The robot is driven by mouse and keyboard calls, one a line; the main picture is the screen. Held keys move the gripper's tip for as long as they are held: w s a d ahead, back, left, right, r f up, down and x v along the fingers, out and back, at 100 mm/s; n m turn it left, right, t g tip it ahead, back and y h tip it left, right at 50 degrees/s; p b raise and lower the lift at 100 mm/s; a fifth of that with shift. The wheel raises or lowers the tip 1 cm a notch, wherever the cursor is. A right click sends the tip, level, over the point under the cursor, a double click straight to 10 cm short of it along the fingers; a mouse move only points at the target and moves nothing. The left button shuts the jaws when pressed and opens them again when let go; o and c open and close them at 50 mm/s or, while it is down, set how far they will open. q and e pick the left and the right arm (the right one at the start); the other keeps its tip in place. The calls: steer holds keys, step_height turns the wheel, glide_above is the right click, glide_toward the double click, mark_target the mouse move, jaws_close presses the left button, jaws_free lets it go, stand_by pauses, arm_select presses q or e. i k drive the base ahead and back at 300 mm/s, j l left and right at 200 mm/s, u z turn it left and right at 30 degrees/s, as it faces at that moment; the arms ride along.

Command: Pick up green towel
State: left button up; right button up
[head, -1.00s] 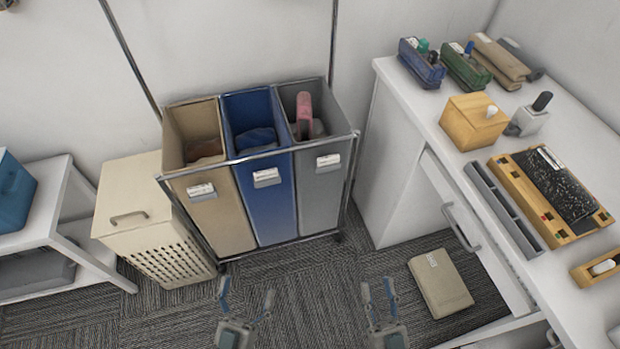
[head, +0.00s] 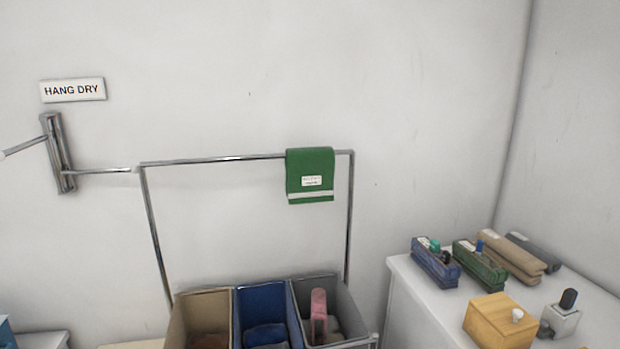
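The green towel (head: 308,170) hangs folded over the right end of a metal rail (head: 215,159) above the laundry sorter. It has a white label and a pale stripe near its lower edge. Neither of my grippers is in the head view now, so their state cannot be seen.
Below the rail, the sorter has a tan bin (head: 180,325), a blue bin (head: 242,305) and a grey bin (head: 352,318), with cloth items inside. A white desk (head: 405,290) with stapler-like objects and a wooden box (head: 492,318) stands at the right. A wall-mounted rack (head: 58,155) is at the left under a "HANG DRY" sign (head: 73,90).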

mark_target(310, 170)
steer(key=i+j+z, duration=0.1)
steer(key=z, duration=0.4)
steer(key=i+j+z, duration=0.1)
steer(key=z, duration=0.4)
steer(key=j+z, duration=0.35)
steer(key=z, duration=0.15)
steer(key=i+j, duration=0.1)
steer(key=j, duration=0.85)
steer(key=i+j, duration=0.15)
steer(key=j, duration=0.3)
